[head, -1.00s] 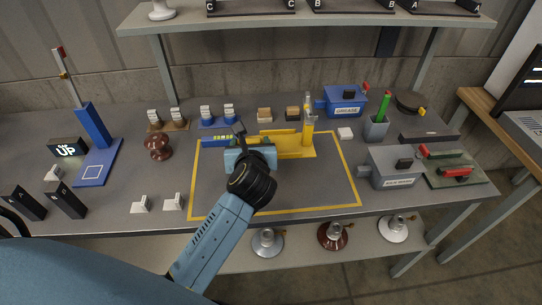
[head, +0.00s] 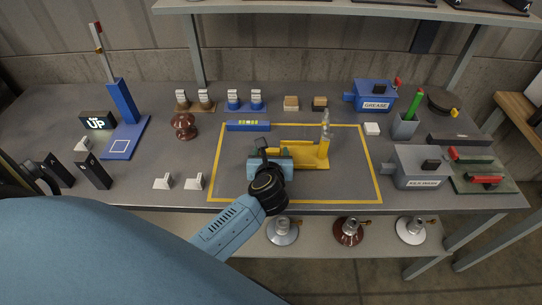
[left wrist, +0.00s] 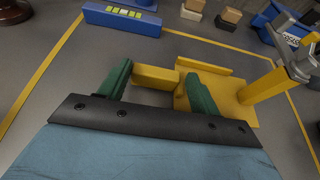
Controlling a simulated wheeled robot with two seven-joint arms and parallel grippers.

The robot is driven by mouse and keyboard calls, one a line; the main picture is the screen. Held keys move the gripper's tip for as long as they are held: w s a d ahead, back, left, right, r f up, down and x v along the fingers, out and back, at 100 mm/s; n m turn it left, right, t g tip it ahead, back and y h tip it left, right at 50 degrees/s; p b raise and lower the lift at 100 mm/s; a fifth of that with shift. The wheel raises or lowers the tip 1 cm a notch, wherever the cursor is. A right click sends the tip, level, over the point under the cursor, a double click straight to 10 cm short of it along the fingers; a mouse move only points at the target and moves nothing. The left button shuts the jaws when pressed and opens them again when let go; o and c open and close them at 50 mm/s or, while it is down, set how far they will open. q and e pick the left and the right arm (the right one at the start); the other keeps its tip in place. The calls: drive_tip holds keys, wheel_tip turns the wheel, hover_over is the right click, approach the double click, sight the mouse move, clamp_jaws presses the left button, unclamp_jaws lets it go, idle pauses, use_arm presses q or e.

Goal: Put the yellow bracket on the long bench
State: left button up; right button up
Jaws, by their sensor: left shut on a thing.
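The yellow bracket (head: 315,160) has a flat base, a long bar and an upright post with a grey top. It is over the marked area of the long grey bench (head: 330,187), upright. I cannot tell whether its base touches the bench top. My left gripper (head: 272,160) is shut on the bracket's bar at its left end. In the left wrist view the green fingers (left wrist: 158,88) stand on either side of the yellow bar (left wrist: 157,77), with the post at the right. My right gripper is not in view.
A yellow outline (head: 369,150) surrounds the bracket. A blue bar with yellow marks (head: 248,125) lies at its back left. A grey box (head: 418,165) stands to the right, a brown insulator (head: 183,126) to the left. Bench room inside the outline is clear in front.

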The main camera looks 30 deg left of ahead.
use_arm(q)
drive_tip(key=shift+w+f, duration=0.1)
drive_tip(key=o, duration=0.7)
drive_tip(key=shift+f, duration=0.15)
drive_tip(key=shift+c, duration=0.2)
drive_tip(key=o, duration=0.4)
drive_tip(key=p+v, duration=0.1)
drive_tip(key=v, duration=1.1)
